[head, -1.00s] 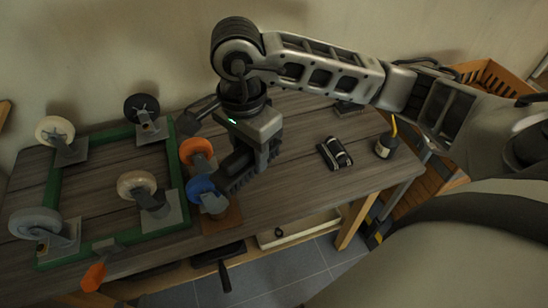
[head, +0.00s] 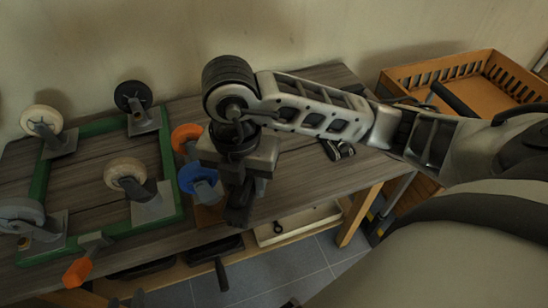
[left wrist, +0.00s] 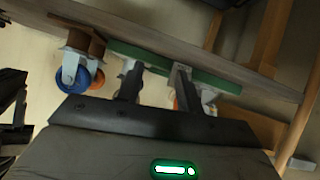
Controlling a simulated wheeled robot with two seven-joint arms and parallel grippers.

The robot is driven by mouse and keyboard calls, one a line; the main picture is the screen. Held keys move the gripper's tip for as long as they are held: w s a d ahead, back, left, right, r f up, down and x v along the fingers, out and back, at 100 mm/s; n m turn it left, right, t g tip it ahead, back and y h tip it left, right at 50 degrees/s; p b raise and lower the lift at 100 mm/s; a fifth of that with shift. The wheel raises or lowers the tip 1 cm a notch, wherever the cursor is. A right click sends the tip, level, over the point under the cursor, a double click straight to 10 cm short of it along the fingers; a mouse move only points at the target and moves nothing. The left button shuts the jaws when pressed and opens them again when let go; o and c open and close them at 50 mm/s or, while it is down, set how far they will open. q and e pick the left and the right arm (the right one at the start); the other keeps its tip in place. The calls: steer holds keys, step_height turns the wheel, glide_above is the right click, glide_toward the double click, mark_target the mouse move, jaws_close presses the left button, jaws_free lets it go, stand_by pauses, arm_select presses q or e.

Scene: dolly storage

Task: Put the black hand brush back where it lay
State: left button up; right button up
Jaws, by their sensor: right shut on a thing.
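My right gripper (head: 238,185) points down over the front edge of the table, right of the blue wheel. It is shut on a dark thing that I take to be the black hand brush (head: 238,212); the gripper hides most of it and its bristles are not clear. My left gripper (head: 125,301) barely shows at the bottom edge of the head view. In the left wrist view its two fingers (left wrist: 158,84) stand apart with nothing between them, below the table's height.
The green dolly frame (head: 172,175) with several casters lies on the table (head: 310,190). Blue (head: 197,178) and orange (head: 186,137) wheels stand beside it. Below, the shelf holds a black pan-like thing (head: 215,249) and a pale tray (head: 295,226). A wooden crate (head: 455,72) stands right.

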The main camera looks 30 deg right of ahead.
steer(key=shift+f+m, duration=0.25)
steer(key=shift+m, duration=0.85)
steer(key=w+d+f+b, duration=0.1)
steer(key=w+d+f, duration=0.1)
steer(key=d+f, duration=0.1)
steer(key=w+d+f+b, duration=0.1)
steer(key=w+d+f, duration=0.1)
steer(key=w+d, duration=0.1)
steer(key=w+d+f+b, duration=0.1)
steer(key=w+d+f, duration=0.1)
steer(key=d+f, duration=0.1)
steer(key=shift+w+d+f, duration=0.2)
steer(key=shift+d+f, duration=0.1)
steer(key=shift+d, duration=0.3)
steer(key=shift+w+d+f, duration=0.2)
steer(key=shift+d+f, duration=0.05)
steer(key=shift+f, duration=0.15)
steer(key=shift+w+d+f, duration=0.1)
steer(key=shift+d+f, duration=0.1)
steer(key=shift+f, duration=1.6)
steer(key=shift+b, duration=0.3)
steer(key=o, duration=0.6)
steer(key=shift+f, duration=0.2)
steer(key=o, duration=0.4)
